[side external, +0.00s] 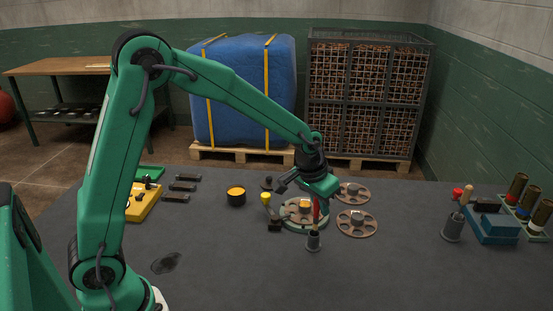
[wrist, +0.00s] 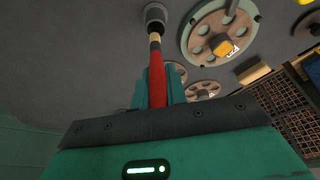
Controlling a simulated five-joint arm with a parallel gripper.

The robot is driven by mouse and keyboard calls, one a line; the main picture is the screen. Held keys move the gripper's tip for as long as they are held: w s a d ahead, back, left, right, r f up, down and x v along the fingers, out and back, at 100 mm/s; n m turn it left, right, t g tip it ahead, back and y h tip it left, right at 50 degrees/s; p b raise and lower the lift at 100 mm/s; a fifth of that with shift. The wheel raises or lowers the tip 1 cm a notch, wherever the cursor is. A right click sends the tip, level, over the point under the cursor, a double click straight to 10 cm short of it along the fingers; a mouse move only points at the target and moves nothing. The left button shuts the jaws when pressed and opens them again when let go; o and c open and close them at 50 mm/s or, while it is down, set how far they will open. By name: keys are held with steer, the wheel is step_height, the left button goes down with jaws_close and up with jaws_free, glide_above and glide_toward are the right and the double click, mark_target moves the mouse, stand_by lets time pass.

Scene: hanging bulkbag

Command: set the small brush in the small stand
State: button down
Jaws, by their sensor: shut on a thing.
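The small brush (wrist: 157,85) has a red handle and a paler lower end. In the side view its red handle (side external: 316,208) is nearly upright below my gripper (side external: 320,188), which is shut on it. The small stand (side external: 313,241) is a dark grey cup on the table, directly under the brush. In the wrist view the stand (wrist: 155,13) shows at the top, and the brush's lower end meets its mouth. I cannot tell how deep that end sits inside.
Round slotted discs (side external: 357,223) lie beside and behind the small stand. A larger grey holder (side external: 452,228) and a blue rack (side external: 499,229) stand right. The front table is mostly clear.

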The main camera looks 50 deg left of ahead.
steer(key=shift+f, duration=2.7)
steer(key=shift+a, duration=0.1)
steer(key=c, duration=1.3)
jaws_free()
steer(key=shift+c, duration=0.2)
step_height(320, 180, up, 7)
